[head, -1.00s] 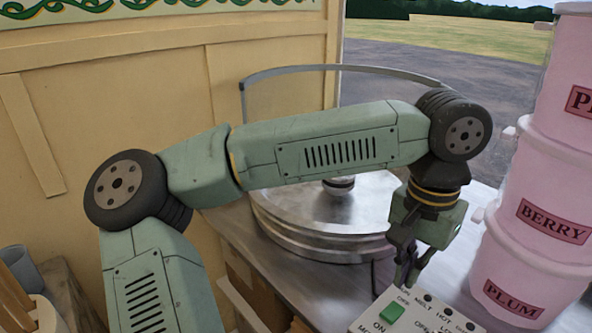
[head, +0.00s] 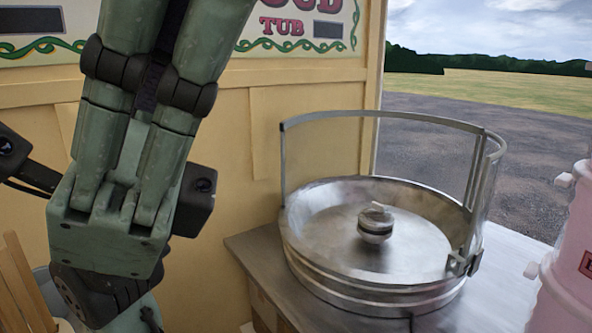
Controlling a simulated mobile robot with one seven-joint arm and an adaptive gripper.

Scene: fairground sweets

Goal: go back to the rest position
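My gripper (head: 135,150) is large and close to the camera at the left of the head view. Its green body is low and its green fingers with dark joints point up. The fingertips are cut off by the top edge, so I cannot tell how far apart they are. I see nothing held in the part that shows. It is raised in front of the cream wall, apart in the picture from the round steel machine.
The round steel bowl (head: 310,228), with a central spinner head (head: 375,224) and a curved guard (head: 400,116), stands on the metal counter (head: 262,262). Pink tubs (head: 575,255) stand at the right edge. Wooden sticks (head: 22,285) are at the lower left. Open ground lies behind.

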